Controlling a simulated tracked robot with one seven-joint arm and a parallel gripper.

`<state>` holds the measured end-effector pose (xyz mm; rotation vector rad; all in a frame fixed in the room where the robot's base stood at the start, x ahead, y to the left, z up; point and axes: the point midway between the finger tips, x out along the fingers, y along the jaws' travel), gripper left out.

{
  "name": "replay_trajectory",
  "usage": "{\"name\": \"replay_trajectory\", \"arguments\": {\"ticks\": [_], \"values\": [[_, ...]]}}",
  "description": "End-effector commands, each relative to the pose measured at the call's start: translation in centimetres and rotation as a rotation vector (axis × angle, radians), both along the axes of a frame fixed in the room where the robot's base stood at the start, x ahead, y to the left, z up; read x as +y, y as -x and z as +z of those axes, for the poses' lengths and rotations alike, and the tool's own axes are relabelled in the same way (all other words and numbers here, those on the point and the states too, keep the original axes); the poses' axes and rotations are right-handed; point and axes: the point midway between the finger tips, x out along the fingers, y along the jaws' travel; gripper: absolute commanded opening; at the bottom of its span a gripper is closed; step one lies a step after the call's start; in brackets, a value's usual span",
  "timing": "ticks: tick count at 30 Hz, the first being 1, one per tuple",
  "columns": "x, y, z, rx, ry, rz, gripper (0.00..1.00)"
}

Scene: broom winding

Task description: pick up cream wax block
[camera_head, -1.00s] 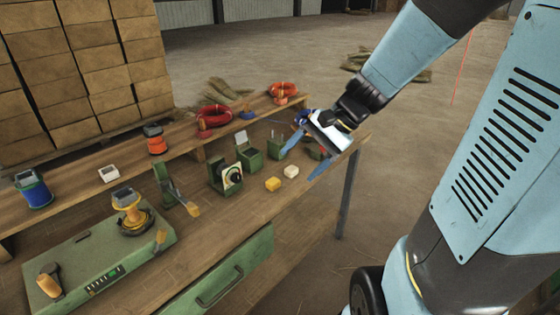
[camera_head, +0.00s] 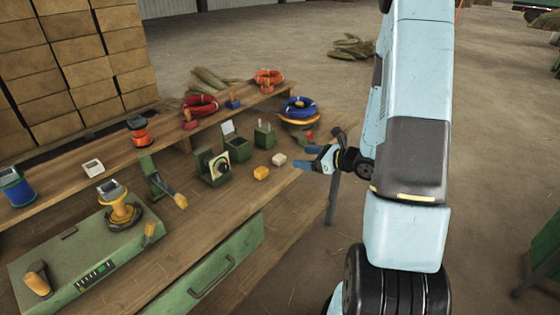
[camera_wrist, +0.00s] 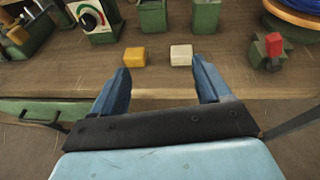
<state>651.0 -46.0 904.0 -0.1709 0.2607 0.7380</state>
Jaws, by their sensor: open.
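The cream wax block (camera_head: 279,159) is a small pale block on the wooden workbench, near its right front edge. A yellow block (camera_head: 261,173) lies just left of it, apart from it. My gripper (camera_head: 309,158) is open and empty, just to the right of the cream block in the head view, its blue fingers pointing left. In the wrist view the cream block (camera_wrist: 181,55) lies beyond the fingertips and between their lines, nearer the right finger. The yellow block (camera_wrist: 135,57) lies beyond the left fingertip. Neither finger touches a block.
Behind the blocks stand a green dial device (camera_head: 217,168) and a green container (camera_head: 264,136). A blue coil (camera_head: 299,106) and a red-topped green piece (camera_wrist: 272,50) are to the right. A green drawer (camera_head: 215,268) sits under the bench front.

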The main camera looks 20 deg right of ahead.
Motion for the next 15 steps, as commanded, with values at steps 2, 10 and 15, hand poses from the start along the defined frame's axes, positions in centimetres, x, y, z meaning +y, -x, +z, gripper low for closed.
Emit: {"name": "replay_trajectory", "arguments": {"ticks": [2,10,15], "values": [[-1.1,-0.3,-1.3,0.022,-0.024,-0.057,0.77],[-1.7,-1.4,-3.1,0.043,-0.049,-0.125,0.77],[-0.1,-3.6,-4.0,0.043,-0.048,-0.122,0.77]]}}
